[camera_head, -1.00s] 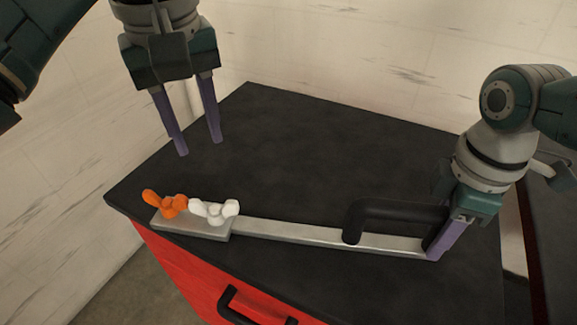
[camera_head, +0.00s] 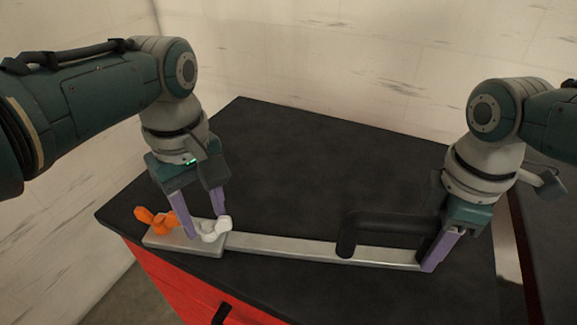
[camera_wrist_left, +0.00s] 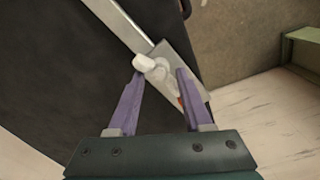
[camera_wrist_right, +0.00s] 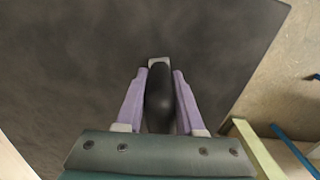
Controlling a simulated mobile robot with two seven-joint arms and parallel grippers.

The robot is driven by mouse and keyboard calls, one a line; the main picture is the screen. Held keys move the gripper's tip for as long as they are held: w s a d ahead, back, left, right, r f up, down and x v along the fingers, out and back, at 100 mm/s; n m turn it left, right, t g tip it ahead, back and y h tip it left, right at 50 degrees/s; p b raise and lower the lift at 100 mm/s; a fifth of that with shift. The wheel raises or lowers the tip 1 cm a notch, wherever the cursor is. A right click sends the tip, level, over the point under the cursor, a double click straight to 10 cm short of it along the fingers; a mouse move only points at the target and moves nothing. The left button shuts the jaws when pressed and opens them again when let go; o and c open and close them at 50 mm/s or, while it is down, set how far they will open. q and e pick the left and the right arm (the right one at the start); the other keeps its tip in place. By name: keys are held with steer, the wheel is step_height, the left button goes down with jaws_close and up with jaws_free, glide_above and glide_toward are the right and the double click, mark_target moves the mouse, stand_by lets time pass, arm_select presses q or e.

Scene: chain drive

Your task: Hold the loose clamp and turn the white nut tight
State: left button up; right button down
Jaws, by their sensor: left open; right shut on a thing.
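The clamp is a long grey metal bar (camera_head: 300,248) lying on the black tabletop, with a flat end plate (camera_head: 160,241) at left and a black handle (camera_head: 380,222) at right. An orange wing nut (camera_head: 156,219) and the white nut (camera_head: 216,230) sit on the end plate. My left gripper (camera_head: 206,226) is open, its fingers pointing down at the white nut, one on each side. My right gripper (camera_wrist_right: 158,75) is shut on the black handle (camera_wrist_right: 159,98) at the bar's right end.
The black tabletop (camera_head: 270,160) behind the bar is clear. A red cabinet front (camera_head: 175,290) with a black pull (camera_head: 222,314) is below the front edge. A pale wall stands behind, and a gap runs along the table's right side.

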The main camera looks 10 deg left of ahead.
arm_select(q)
steer(key=shift+f, duration=0.15)
jaws_close()
stand_by(0.4)
